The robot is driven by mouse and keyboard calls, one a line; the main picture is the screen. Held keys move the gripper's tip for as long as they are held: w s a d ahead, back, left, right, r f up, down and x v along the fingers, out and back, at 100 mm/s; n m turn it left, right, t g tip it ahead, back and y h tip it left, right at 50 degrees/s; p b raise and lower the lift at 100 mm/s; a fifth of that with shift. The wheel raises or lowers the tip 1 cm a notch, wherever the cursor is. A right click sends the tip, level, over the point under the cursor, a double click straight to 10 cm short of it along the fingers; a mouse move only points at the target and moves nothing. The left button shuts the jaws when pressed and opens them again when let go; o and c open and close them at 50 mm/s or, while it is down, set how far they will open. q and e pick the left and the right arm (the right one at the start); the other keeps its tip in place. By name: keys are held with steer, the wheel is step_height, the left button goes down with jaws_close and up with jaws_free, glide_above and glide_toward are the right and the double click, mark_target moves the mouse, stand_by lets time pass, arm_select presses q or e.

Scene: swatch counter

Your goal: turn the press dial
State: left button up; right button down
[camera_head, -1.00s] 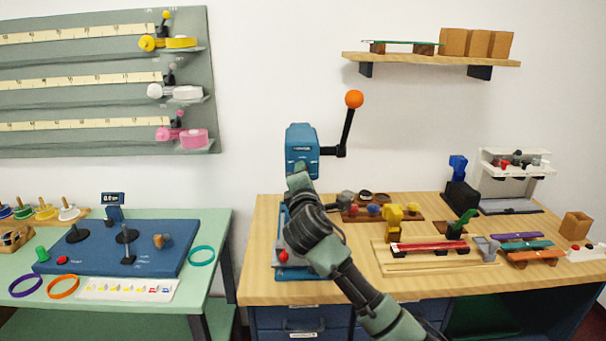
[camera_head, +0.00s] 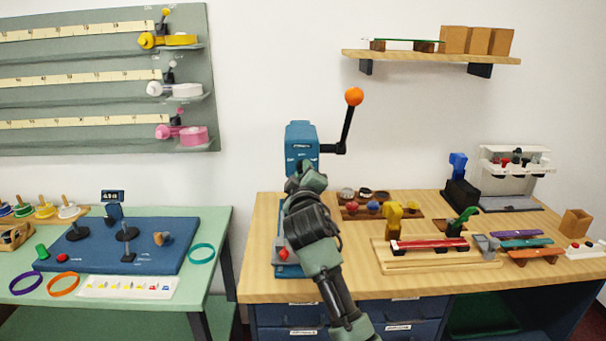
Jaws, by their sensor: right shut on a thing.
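The blue press (camera_head: 300,141) stands at the left end of the wooden bench, with a black lever arm that rises to an orange ball (camera_head: 354,96). My right gripper (camera_head: 303,173) is at the front of the press head, just under its label, and is shut on the press dial. The dial itself is hidden behind the gripper. My right wrist and forearm cover most of the press column and part of its blue base (camera_head: 289,270). A red knob (camera_head: 284,282) shows at the front of the base. My left gripper is not in view.
Right of the press on the wooden bench (camera_head: 340,286) are a tray of stamps (camera_head: 376,212), a wooden jig with a red bar (camera_head: 430,245) and coloured strips. A green table (camera_head: 215,230) with a blue board (camera_head: 180,240) stands left. A shelf (camera_head: 430,57) hangs above.

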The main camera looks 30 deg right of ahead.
steer(key=m, duration=1.3)
steer(key=shift+a+f+m+p, duration=0.1)
steer(key=shift+f+m+p, duration=0.15)
steer(key=shift+m+p, duration=0.15)
stand_by(0.4)
steer(key=c, duration=1.1)
jaws_free()
steer(key=shift+r, duration=0.1)
